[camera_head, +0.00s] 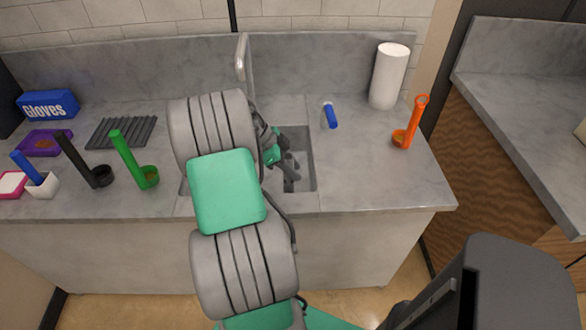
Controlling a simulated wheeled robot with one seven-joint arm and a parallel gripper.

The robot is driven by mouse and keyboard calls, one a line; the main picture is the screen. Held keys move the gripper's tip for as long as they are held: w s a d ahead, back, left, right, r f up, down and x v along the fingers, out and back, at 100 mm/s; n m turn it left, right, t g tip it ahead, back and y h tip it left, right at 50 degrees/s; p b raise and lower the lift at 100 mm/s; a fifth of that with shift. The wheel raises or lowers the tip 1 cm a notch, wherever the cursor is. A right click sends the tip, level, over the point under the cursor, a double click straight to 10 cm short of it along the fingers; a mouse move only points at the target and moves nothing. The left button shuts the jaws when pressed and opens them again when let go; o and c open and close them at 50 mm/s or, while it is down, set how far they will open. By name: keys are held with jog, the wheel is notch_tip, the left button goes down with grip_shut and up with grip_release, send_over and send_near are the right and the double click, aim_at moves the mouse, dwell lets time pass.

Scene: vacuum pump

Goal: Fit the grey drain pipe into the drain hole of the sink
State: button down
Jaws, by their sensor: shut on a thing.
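The sink (305,145) is a grey basin set into the countertop, and my arm hides its left part. My gripper (287,168) is over the basin, pointing down into it, seen from behind. It is shut on the grey drain pipe (291,183), a small dark grey piece low in the basin. The pipe is small and partly covered by the fingers, so its tilt is hard to tell. I cannot make out the drain hole, or whether the pipe touches it.
A faucet (241,58) rises behind the sink. A blue-and-white bottle (330,117), a paper roll (390,76) and an orange holder (411,122) stand right of it. Green (133,160) and black (82,160) holders, a dark rack (121,132) and a glove box (48,105) are left.

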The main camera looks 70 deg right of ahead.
jog(key=shift+f, duration=0.1)
dwell(0.3)
jog(key=shift+f+b, duration=0.4)
jog(key=shift+b, duration=0.1)
jog(key=shift+f+b, duration=0.95)
jog(key=shift+b, duration=0.1)
dwell(0.5)
jog(key=c, duration=1)
grip_release()
jog(key=shift+r, duration=0.1)
jog(key=v, duration=0.7)
jog(key=shift+w+r+p, duration=0.15)
jog(key=shift+r+p, duration=0.15)
jog(key=shift+p, duration=0.15)
jog(key=shift+a, duration=0.1)
